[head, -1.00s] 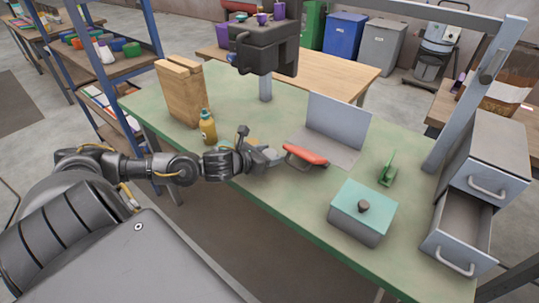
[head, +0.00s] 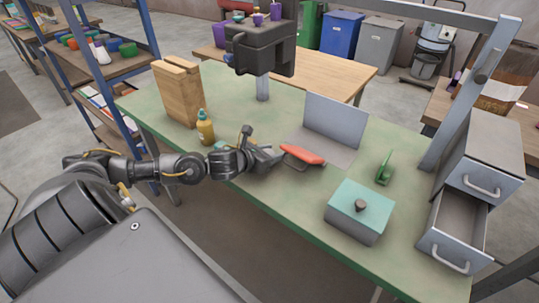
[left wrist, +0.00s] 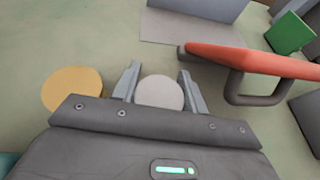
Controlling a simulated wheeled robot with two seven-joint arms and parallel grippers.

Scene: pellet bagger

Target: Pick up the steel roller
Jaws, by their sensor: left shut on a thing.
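My left gripper (head: 268,156) is low over the near edge of the green bench, to the right of the yellow bottle. In the left wrist view its two fingers (left wrist: 158,80) stand on either side of a pale grey round end, which I take to be the steel roller (left wrist: 160,92). The gripper is shut on it. The roller's length below this end is hidden, and I cannot tell whether it touches the bench. In the head view the roller is hard to make out at the gripper. My right gripper is not in view.
An orange-red handle (head: 303,154) on a dark frame lies close to the right of the gripper, before a grey angled sheet (head: 335,120). A yellow bottle (head: 205,128) and wooden block (head: 178,95) stand left. A teal-lidded box (head: 360,205) and drawers (head: 460,225) are right.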

